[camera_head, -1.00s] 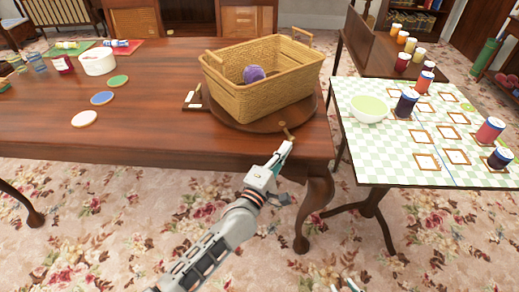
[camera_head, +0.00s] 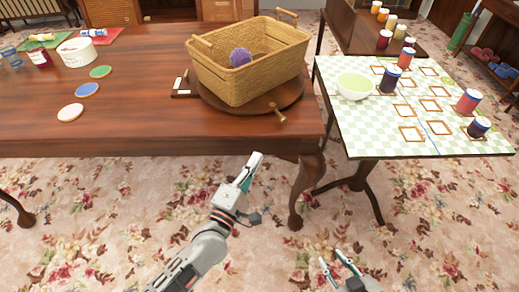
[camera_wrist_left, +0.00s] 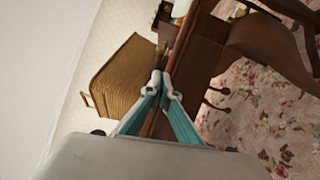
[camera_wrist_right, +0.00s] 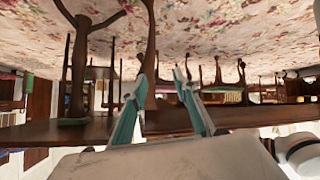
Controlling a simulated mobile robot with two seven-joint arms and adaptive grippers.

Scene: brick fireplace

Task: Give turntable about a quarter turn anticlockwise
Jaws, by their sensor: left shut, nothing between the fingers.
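The turntable (camera_head: 296,98) is a round brown wooden board near the right end of the long table. A short brass-coloured peg (camera_head: 279,113) sticks up at its front right edge. A wicker basket (camera_head: 245,82) with a purple ball (camera_head: 240,57) in it stands on the turntable and hides most of it; it also shows in the left wrist view (camera_wrist_left: 128,75). My left gripper (camera_head: 256,158) is shut and empty, in front of the table edge, apart from the peg. My right gripper (camera_head: 333,262) is open and empty, low over the floor; its fingers are spread in the right wrist view (camera_wrist_right: 161,78).
A small plate with a white marker (camera_head: 181,86) lies left of the turntable. Round coasters (camera_head: 87,90) and a white tub (camera_head: 77,52) are on the table's left. A side table with a checked cloth (camera_head: 372,135), bowl (camera_head: 354,86) and jars stands right, across a gap.

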